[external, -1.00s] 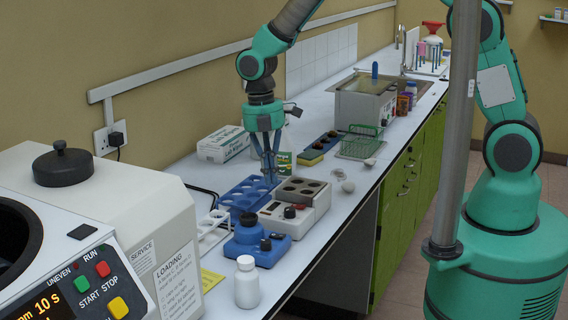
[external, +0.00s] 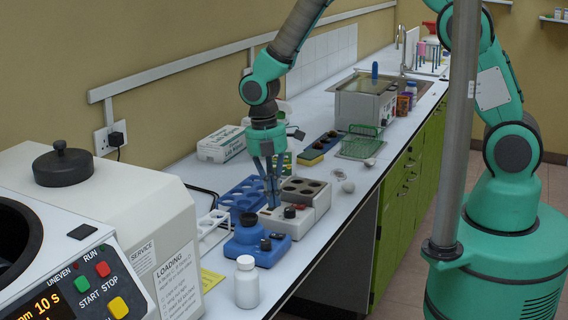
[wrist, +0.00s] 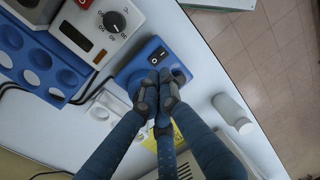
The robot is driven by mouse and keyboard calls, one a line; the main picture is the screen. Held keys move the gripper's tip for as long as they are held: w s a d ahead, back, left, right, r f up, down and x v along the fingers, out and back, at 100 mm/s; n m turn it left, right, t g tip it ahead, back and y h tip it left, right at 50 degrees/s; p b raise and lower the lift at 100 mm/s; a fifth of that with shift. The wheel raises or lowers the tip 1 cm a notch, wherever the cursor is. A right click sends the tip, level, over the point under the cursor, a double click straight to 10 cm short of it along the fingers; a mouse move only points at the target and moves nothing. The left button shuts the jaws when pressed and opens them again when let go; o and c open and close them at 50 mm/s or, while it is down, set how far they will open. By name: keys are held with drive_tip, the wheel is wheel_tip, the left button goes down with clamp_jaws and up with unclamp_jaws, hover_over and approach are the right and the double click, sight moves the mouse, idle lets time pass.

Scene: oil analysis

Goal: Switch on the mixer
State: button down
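The mixer (external: 258,246) is a small blue device with a dark cup on top and a black knob, on the bench behind the white bottle. In the wrist view the mixer (wrist: 134,72) shows a rocker switch (wrist: 157,55) with black and red parts. My gripper (external: 272,205) is above the bench, just behind the mixer, beside the heating block. In the wrist view my gripper (wrist: 158,78) has its fingertips together with nothing between them. The fingertips appear just below the switch and hide part of the mixer. Whether they touch it cannot be told.
A white heating block (external: 305,194) with a dial stands right behind the mixer. A blue tube rack (external: 240,195) and a white rack (external: 213,229) are to the left. A white bottle (external: 246,285) stands in front. A centrifuge (external: 125,215) fills the near left.

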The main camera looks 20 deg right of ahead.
sight(275, 234)
drive_tip(key=f, duration=0.8)
drive_tip(key=shift+s+d, duration=0.35)
drive_tip(key=shift+f+b, duration=0.1)
drive_tip(key=shift+b, duration=0.2)
drive_tip(key=shift+s+f+t+y+b, duration=0.1)
drive_tip(key=shift+f+t+y+b, duration=0.15)
drive_tip(key=shift+b, duration=0.2)
drive_tip(key=shift+s+d+f+t+y+b, duration=0.15)
drive_tip(key=shift+s+d+t+y+b, duration=0.25)
drive_tip(key=shift+b, duration=0.5)
drive_tip(key=shift+w+f, duration=0.1)
drive_tip(key=shift+w+a, duration=0.55)
